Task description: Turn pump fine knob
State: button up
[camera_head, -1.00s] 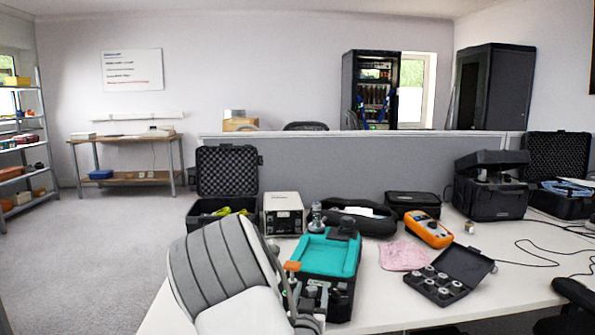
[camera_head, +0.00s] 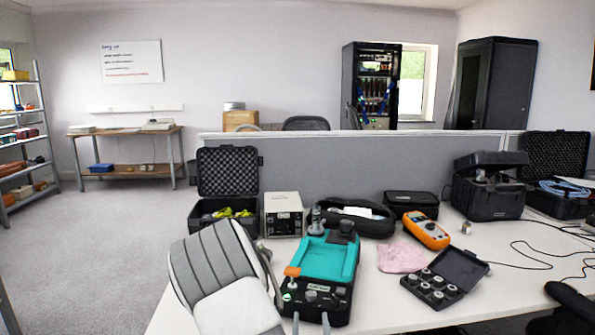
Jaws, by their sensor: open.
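The pump (camera_head: 341,306) is a black case with a teal top tray (camera_head: 322,258), standing on the white table. Its front panel carries small knobs (camera_head: 311,296) and a pale label. I cannot tell for sure which knob is the fine knob. An orange piece (camera_head: 292,271) shows at the panel's left. Two grey fingertips of my gripper (camera_head: 310,322) show at the bottom edge, apart and empty, just in front of the pump's front panel. The rest of the gripper is hidden or out of view.
Right of the pump lie a pink cloth (camera_head: 401,258), an orange meter (camera_head: 427,230) and an open black case (camera_head: 458,270) with several round parts. Behind stand a white box (camera_head: 283,214) and a black pouch (camera_head: 357,218). The table front right of the pump is clear.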

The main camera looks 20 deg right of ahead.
jog(key=shift+s+r+p, duration=0.15)
jog(key=shift+r+p, duration=0.1)
jog(key=shift+p, duration=0.25)
